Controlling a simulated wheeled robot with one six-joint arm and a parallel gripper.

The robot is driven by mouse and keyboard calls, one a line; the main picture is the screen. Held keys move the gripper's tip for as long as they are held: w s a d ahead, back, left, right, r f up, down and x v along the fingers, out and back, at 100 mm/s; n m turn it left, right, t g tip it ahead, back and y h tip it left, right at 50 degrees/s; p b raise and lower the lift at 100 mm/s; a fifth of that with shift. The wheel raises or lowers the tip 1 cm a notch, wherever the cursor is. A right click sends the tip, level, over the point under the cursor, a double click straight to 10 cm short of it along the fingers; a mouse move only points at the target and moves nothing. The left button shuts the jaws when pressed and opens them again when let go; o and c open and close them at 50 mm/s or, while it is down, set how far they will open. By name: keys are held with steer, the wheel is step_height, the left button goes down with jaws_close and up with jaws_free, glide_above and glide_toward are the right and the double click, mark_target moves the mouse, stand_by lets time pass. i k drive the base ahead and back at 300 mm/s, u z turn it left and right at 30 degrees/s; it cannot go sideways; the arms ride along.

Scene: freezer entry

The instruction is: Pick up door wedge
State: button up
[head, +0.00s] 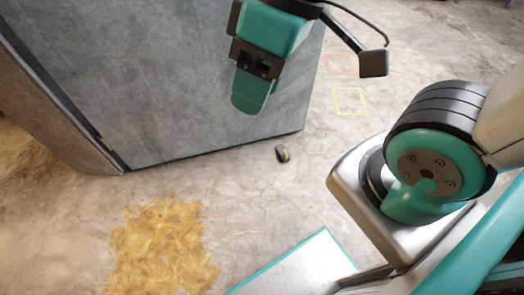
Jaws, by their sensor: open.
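A small dark wedge with a yellow part, the door wedge (282,153), lies on the concrete floor just beyond the lower right corner of the grey door. My gripper (251,94) hangs at the top middle of the head view, in front of the door and above and left of the wedge in the picture. One broad teal finger shows pointing down; the other is mostly hidden behind it. The gripper is open, with nothing seen in it, and is apart from the wedge.
The large grey door (160,85) fills the upper left, with its edge near the wedge. A yellow square outline (350,101) and a fainter orange one (341,65) mark the floor. A yellow-brown patch (160,248) covers floor at lower left. Floor around the wedge is clear.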

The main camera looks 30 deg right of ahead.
mark_target(284, 156)
steer(key=z, duration=0.1)
steer(key=i, duration=0.75)
steer(key=z, duration=0.7)
steer(key=i, duration=0.35)
steer(key=z, duration=0.3)
